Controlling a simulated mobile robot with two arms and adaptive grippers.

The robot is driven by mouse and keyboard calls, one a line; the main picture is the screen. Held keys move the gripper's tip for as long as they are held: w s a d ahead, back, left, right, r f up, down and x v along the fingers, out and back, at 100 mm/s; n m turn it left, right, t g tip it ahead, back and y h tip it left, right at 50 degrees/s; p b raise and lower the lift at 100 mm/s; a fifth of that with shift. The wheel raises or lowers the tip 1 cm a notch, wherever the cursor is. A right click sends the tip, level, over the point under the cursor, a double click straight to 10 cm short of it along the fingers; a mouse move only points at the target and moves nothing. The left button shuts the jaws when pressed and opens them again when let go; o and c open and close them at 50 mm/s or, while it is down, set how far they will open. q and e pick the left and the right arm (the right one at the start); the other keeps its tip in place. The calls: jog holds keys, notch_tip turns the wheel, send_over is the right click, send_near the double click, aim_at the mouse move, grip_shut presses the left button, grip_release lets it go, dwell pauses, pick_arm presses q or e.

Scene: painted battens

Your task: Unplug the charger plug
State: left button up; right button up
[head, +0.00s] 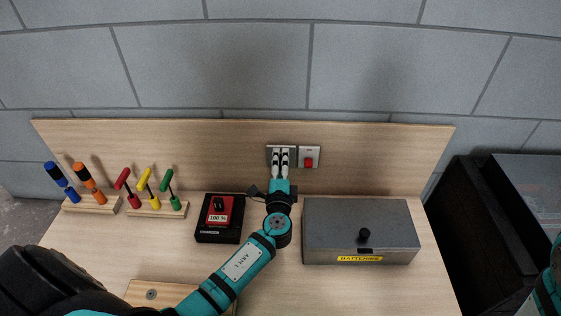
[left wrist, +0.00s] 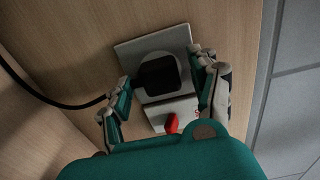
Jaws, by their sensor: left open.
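The black charger plug (left wrist: 160,75) sits in a grey wall socket plate (left wrist: 127,50) in the left wrist view. In the head view my gripper covers the plug. A black cable (left wrist: 50,101) runs off to the left in the left wrist view. My left gripper (head: 281,156) reaches to the socket on the wooden back panel. In the left wrist view its open fingers (left wrist: 163,72) stand one on each side of the plug, with visible gaps between them and it. My right gripper is out of view.
A switch plate with a red rocker (head: 309,163) is right beside the socket. A black and red charger box (head: 220,219) and a grey battery box (head: 340,218) flank my left arm. Several coloured-handled tools stand in wooden racks (head: 158,210) at left.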

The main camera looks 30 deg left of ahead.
pick_arm(q)
grip_shut()
dwell(0.3)
jog(key=shift+s, duration=0.1)
jog(key=shift+v, duration=2.95)
jog(key=shift+s+d, duration=0.1)
jog(key=shift+s, duration=0.1)
jog(key=shift+s+d, duration=0.2)
jog(key=shift+s, duration=0.2)
